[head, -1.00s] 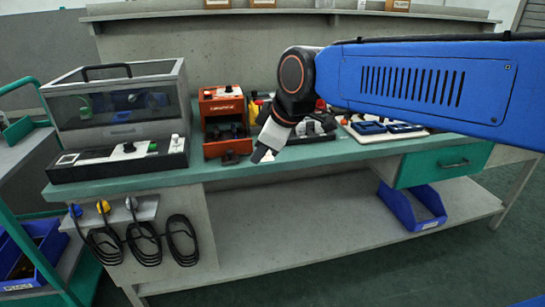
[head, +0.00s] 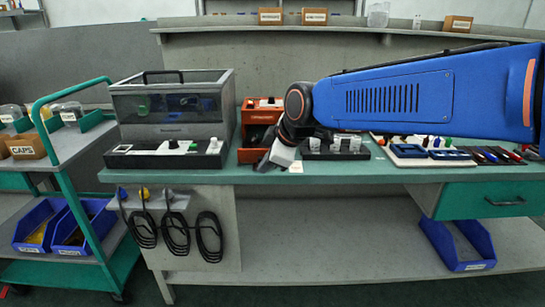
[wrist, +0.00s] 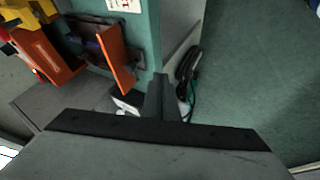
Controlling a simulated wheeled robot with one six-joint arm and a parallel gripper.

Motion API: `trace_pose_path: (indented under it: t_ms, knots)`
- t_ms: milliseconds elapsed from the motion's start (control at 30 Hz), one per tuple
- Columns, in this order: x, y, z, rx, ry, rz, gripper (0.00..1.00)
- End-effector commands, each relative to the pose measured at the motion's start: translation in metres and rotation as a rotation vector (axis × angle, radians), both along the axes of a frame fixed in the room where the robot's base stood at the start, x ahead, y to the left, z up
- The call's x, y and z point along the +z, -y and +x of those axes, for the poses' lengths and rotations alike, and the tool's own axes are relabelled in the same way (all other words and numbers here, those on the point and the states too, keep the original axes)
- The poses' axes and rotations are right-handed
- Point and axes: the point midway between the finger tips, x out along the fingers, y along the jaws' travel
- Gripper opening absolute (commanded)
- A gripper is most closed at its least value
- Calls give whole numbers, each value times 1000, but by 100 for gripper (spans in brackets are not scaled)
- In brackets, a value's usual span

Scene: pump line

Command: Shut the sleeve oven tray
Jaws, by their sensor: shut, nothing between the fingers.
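The sleeve oven (head: 256,112) is an orange box on the bench, partly hidden by my arm in the head view. Its body also shows at upper left in the wrist view (wrist: 45,58). Its tray is out: the upright orange front panel (wrist: 116,58) stands apart from the body, with a dark tray bed between them. My gripper (head: 268,166) is shut and empty, in front of the oven near the bench's front edge. In the wrist view its fingers (wrist: 162,98) point just right of and below the tray front, apart from it in the picture.
A grey clear-lidded machine (head: 172,108) stands left of the oven. A dark rack with pale cylinders (head: 335,149) stands to its right. Cable loops (head: 175,235) hang below the bench edge (head: 210,176). A green cart (head: 75,180) stands at left.

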Motion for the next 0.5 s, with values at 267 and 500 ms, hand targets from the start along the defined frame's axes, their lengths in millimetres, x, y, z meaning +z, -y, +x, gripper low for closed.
trace_pose_path:
  t_ms: [267, 500]
  knots:
    - [-14, -5, 33, -3, -1, 1, 0]
    - [-14, -5, 47, -1, 0, 0, 0]
